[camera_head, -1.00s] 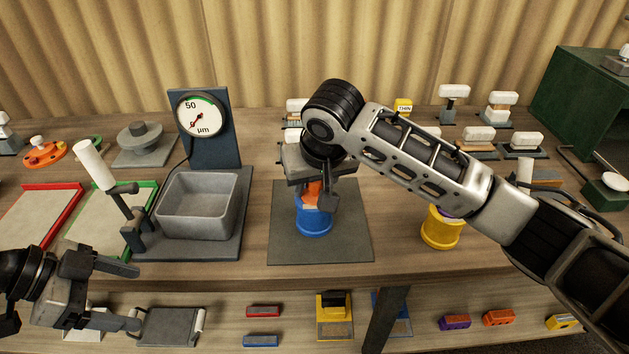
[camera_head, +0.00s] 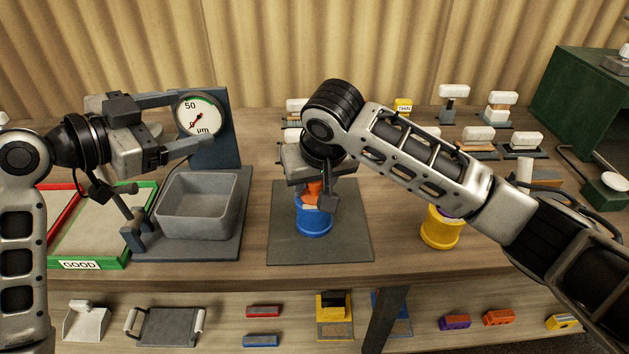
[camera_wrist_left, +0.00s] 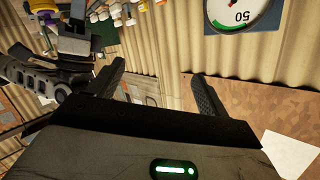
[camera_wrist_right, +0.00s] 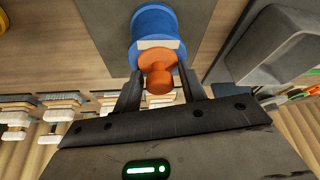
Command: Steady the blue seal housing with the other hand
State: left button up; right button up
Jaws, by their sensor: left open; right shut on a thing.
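The blue seal housing (camera_head: 314,224) stands upright on a dark grey mat (camera_head: 350,248) in the middle of the bench. My right gripper (camera_head: 315,192) is above it, shut on an orange knobbed piece (camera_head: 312,194). In the right wrist view the fingers flank the orange piece (camera_wrist_right: 158,72), which sits at the mouth of the housing (camera_wrist_right: 153,20), with a pale edge between them. How deep it sits is hidden. My left gripper (camera_head: 196,120) is open and empty, raised at the left in front of the dial gauge, clear of the housing.
The dial gauge (camera_head: 200,113) stands behind a grey bin (camera_head: 198,208), left of the mat. A green-edged GOOD tray (camera_head: 92,262) is further left. A yellow housing (camera_head: 441,230) stands at right, near my right arm. Bench space between bin and mat is clear.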

aim_at(299, 214)
pick_arm(q)
jog(key=s+d+f+g, duration=0.1)
jog(key=d+f, duration=0.3)
jog(key=f, duration=0.1)
jog(key=s+d+f+n+g, duration=0.1)
jog(key=s+d+f+g, duration=0.1)
jog(key=d+f, duration=0.2)
jog(key=s+d+f+g, duration=0.1)
jog(key=d+f, duration=0.3)
jog(key=f, duration=0.2)
jog(key=shift+s+f+n+g, duration=0.15)
jog(key=shift+f+n+g, duration=0.15)
jog(key=shift+n, duration=0.1)
jog(key=x, duration=0.9)
jog(key=shift+w+d+f, duration=0.1)
jog(key=shift+w+f, duration=0.1)
jog(key=c, duration=0.8)
jog(key=shift+c, duration=0.2)
jog(key=shift+c, duration=0.6)
jog(key=shift+f, duration=0.15)
